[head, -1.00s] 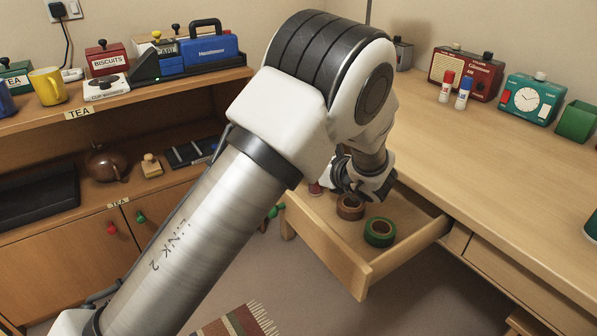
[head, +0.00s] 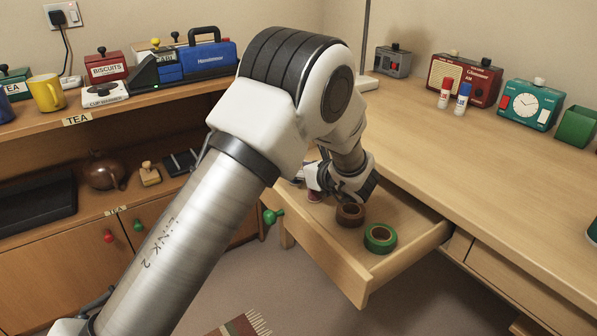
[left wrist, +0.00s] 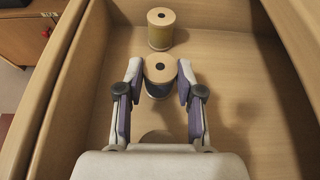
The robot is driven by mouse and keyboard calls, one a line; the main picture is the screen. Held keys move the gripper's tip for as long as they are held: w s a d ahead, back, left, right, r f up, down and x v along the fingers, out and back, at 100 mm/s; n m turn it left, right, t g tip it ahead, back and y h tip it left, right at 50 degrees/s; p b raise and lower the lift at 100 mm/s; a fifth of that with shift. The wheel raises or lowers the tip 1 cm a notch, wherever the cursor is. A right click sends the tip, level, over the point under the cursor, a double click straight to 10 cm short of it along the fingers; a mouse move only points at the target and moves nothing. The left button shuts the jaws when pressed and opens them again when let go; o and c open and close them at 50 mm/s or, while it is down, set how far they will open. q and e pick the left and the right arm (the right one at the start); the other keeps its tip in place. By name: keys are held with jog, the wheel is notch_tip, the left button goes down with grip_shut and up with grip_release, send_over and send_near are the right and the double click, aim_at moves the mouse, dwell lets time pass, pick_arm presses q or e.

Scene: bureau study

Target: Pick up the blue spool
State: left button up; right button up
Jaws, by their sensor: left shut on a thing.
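The blue spool (left wrist: 159,88), dark blue with pale wooden ends, stands upright in the open drawer (left wrist: 112,100) in the left wrist view. My left gripper (left wrist: 160,74) is shut on it, one finger on each side. In the head view my left gripper (head: 338,180) is inside the drawer (head: 345,268) and hides the blue spool. My right gripper is in neither view.
An olive-yellow spool (left wrist: 160,27) stands just beyond the blue one. A brown tape roll (head: 350,214) and a green tape roll (head: 380,238) lie in the drawer near the gripper. The drawer walls surround it. The desk top (head: 470,150) is mostly clear.

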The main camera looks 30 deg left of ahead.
pick_arm(q)
jog(key=shift+s+r, duration=0.1)
jog(key=shift+r, duration=0.2)
notch_tip(320, 180, up, 11)
jog(key=p, duration=0.3)
jog(key=s+a, duration=0.3)
jog(key=s, duration=0.6)
jog(key=s+a, duration=0.4)
jog(key=s, duration=0.5)
jog(key=shift+a, duration=0.3)
jog(key=shift+s+f, duration=0.1)
jog(key=shift+s, duration=0.05)
